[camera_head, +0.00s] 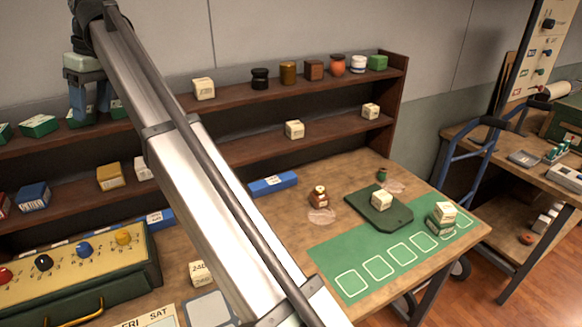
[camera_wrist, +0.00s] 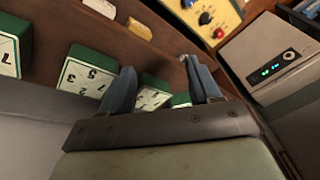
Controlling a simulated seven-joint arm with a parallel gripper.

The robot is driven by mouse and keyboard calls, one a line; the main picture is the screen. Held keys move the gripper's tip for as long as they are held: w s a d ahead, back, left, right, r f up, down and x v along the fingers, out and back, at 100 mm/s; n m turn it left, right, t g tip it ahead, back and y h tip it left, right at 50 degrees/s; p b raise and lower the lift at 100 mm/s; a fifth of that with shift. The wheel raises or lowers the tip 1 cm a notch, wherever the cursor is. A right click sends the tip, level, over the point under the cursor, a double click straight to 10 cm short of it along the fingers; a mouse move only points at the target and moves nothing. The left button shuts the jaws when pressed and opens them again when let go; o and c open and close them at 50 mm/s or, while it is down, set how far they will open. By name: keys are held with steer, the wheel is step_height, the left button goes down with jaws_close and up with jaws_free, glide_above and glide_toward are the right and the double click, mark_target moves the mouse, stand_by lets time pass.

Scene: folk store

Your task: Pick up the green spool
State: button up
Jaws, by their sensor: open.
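A small dark green object that looks like the green spool (camera_head: 382,175) stands at the back right of the wooden table (camera_head: 346,164), behind the dark green board. It is small, so its details are hard to tell. My gripper (camera_head: 90,112) is at the upper left, by the upper shelf with the green boxes, far from the spool. Its two blue fingers are apart with nothing held between them. In the wrist view, my gripper (camera_wrist: 157,70) is in front of green-and-white numbered boxes (camera_wrist: 86,77); the spool is not seen there.
The shelf (camera_head: 335,87) rises behind with blocks and jars. My arm hides the table's left middle. A green mat (camera_head: 331,256) covers the front right.

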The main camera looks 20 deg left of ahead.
steer(key=w+d+f+g+y, duration=0.1)
steer(key=w+d+f, duration=0.25)
steer(key=d, duration=0.45)
steer(key=w+d+f, duration=0.2)
steer(key=d+f, duration=0.2)
steer(key=d, duration=0.3)
steer(key=n+t+h, duration=0.2)
steer(key=t+h, duration=0.1)
steer(key=h, duration=0.1)
glide_above(381, 180)
steer(key=w, duration=0.1)
step_height(381, 180, down, 18)
step_height(381, 180, down, 13)
steer(key=shift+d+f, duration=0.1)
steer(key=shift+f, duration=0.05)
steer(key=c, duration=1)
steer(key=shift+o, duration=0.2)
